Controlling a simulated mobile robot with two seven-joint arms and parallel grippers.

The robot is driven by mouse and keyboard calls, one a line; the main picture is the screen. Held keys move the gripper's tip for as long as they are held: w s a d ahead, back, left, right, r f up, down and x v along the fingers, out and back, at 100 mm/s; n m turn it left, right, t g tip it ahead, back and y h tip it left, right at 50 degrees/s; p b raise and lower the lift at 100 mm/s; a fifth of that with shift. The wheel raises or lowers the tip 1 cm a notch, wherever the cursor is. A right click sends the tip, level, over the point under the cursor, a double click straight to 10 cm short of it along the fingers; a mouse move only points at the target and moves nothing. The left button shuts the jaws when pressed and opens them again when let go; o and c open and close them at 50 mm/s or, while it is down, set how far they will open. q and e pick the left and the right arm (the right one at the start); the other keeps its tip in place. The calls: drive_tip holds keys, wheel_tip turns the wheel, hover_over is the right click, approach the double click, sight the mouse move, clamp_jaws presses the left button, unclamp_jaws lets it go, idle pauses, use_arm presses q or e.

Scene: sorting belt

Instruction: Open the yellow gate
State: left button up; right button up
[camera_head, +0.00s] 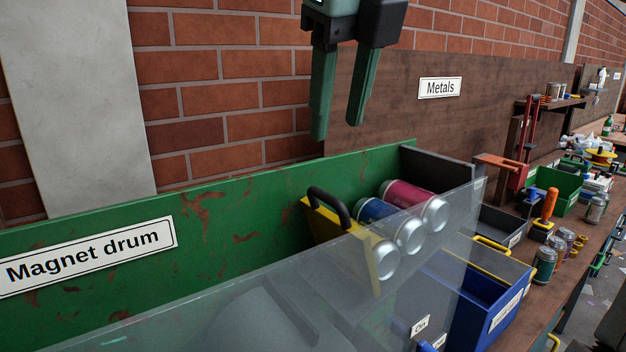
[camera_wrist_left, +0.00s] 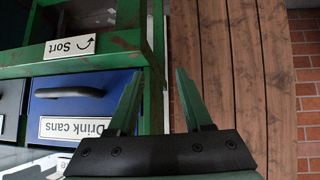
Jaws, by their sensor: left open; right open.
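The yellow gate (camera_head: 322,222) stands in the green trough in the head view, with a black handle (camera_head: 333,200) on its top. Its lower part shows through the clear front panel (camera_head: 250,305). Several cans, one red-pink (camera_head: 405,194) and one blue (camera_head: 372,209), lie against its right side. My right gripper (camera_head: 338,128) is open and empty, fingers down, above the gate and apart from its handle. My left gripper (camera_wrist_left: 160,72) is open and empty in the left wrist view. The gate does not show there.
The green wall labelled Magnet drum (camera_head: 230,212) runs behind the gate. A blue bin (camera_head: 500,305) stands at the lower right. The left wrist view shows a blue drawer labelled Drink cans (camera_wrist_left: 75,83) beside my left gripper, upside down.

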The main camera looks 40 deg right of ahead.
sight(327, 194)
drive_tip(key=x, duration=1.1)
drive_tip(key=shift+f, duration=0.1)
drive_tip(key=shift+c, duration=0.2)
clamp_jaws()
drive_tip(key=shift+d, duration=0.1)
idle(0.8)
